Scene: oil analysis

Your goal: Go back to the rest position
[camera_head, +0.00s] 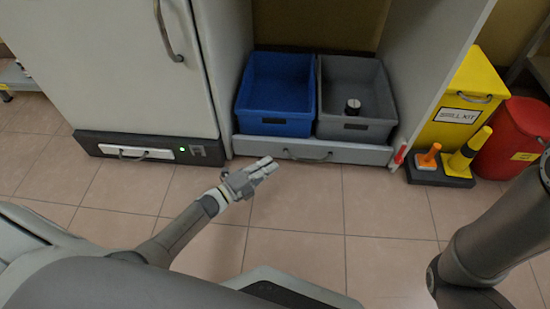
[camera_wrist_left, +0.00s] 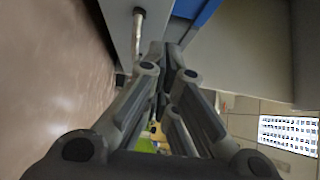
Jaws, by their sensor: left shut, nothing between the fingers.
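My left gripper (camera_head: 266,167) is shut and empty in the head view. It is over the floor in front of the drawer below the two bins, and its fingers point up and to the right. In the left wrist view its fingers (camera_wrist_left: 166,55) come together at the tips, with nothing between them. My right arm shows at the right of the head view, but its gripper is out of view.
A blue bin (camera_head: 275,92) and a grey bin (camera_head: 340,120) holding a small dark round object (camera_head: 352,107) stand in the cabinet. A drawer (camera_head: 330,151) is below them. A yellow spill kit box (camera_head: 462,100), cones and a red bin (camera_head: 515,140) stand right.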

